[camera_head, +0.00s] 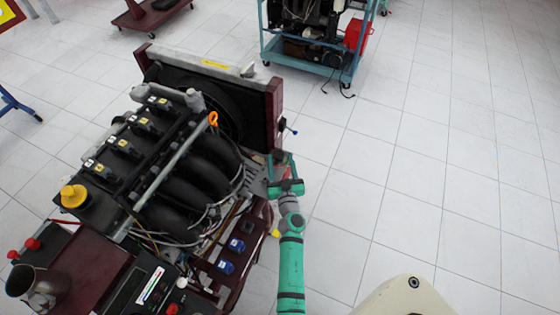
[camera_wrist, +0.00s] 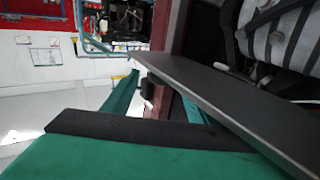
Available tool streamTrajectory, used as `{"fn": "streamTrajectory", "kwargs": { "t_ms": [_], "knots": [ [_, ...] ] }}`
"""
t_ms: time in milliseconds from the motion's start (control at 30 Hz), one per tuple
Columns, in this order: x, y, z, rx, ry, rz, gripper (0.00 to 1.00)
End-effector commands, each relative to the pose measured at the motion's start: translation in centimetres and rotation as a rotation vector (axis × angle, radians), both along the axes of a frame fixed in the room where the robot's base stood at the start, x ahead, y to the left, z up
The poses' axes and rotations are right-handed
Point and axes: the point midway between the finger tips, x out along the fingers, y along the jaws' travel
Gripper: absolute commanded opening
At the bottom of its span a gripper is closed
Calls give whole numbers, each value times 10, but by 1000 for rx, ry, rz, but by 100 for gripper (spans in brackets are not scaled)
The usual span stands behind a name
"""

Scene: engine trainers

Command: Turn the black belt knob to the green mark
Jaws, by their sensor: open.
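My green gripper (camera_head: 288,172) is open at the right side of the engine trainer, low by the end of its maroon radiator frame (camera_head: 274,112). In the wrist view my gripper (camera_wrist: 135,95) shows green fingers with dark pads. A small black part (camera_wrist: 149,89) shows near the fingers, in front of the maroon post (camera_wrist: 174,100). It may be the black belt knob, but it is too small and partly hidden to be sure. I cannot tell whether a finger touches it. I cannot make out a green mark near it in either view.
The engine (camera_head: 165,165) with its black intake pipes and wires stands left of my arm. A small blue-tipped lever (camera_head: 289,125) sticks out from the radiator frame above my gripper. A blue cart (camera_head: 307,60) stands behind. The tiled floor (camera_head: 420,180) to the right is clear.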

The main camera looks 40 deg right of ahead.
Motion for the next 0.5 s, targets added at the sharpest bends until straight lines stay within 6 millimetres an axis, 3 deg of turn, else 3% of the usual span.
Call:
{"fn": "streamTrajectory", "kwargs": {
  "t_ms": [300,500],
  "knots": [
    [4,3,-1,0,1,6,53],
    [4,3,0,0,1,6,11]
  ]
}}
